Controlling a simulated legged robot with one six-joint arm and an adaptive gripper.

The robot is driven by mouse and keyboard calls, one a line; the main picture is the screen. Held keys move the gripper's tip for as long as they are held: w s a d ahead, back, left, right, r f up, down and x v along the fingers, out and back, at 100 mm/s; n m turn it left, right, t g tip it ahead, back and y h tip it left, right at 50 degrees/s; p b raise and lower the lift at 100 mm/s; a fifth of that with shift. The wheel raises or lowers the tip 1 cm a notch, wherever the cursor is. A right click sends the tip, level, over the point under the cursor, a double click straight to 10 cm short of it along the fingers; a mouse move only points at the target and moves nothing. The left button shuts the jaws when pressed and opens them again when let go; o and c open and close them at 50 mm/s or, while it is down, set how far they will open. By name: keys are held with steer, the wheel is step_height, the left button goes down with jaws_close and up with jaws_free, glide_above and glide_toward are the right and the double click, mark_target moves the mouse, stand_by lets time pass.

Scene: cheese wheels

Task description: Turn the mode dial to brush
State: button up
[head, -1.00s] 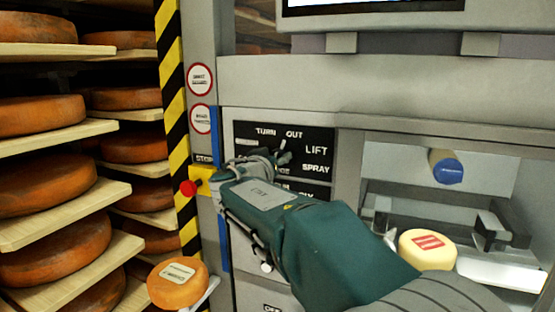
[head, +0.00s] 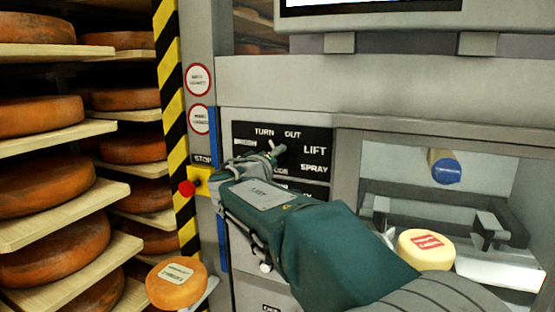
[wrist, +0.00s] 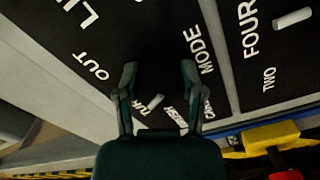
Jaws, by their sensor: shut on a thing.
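The mode dial's pale pointer (head: 271,146) shows at the black label panel (head: 305,140), just beyond my fingertips. In the wrist view the pointer (wrist: 153,101) lies between my two fingers, over or beside the end of the word TURN. The word BRUSH (wrist: 178,116) is just to its right, then a word partly hidden by my right finger. OUT and LIFT are up to the left. My gripper (head: 268,157) reaches the panel from below, and its fingers (wrist: 158,75) are shut on the dial. The dial's body is dark and hard to make out.
A second dial's pointer (wrist: 292,18) is by FOUR and TWO. A red stop button (head: 187,188) on a yellow box is left of my gripper. A yellow cheese (head: 427,249) and a blue-ended cylinder (head: 445,166) are in the bay at right. Shelved wheels (head: 45,181) stand left.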

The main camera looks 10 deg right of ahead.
steer(key=n, duration=0.5)
steer(key=shift+a+f, duration=0.1)
steer(key=shift+a, duration=0.1)
steer(key=shift+n, duration=1.2)
steer(key=shift+w+a+f, duration=0.1)
steer(key=shift+f, duration=0.05)
steer(key=o, duration=1.2)
steer(key=shift+a, duration=0.1)
steer(key=shift+c, duration=0.2)
steer(key=shift+a, duration=0.1)
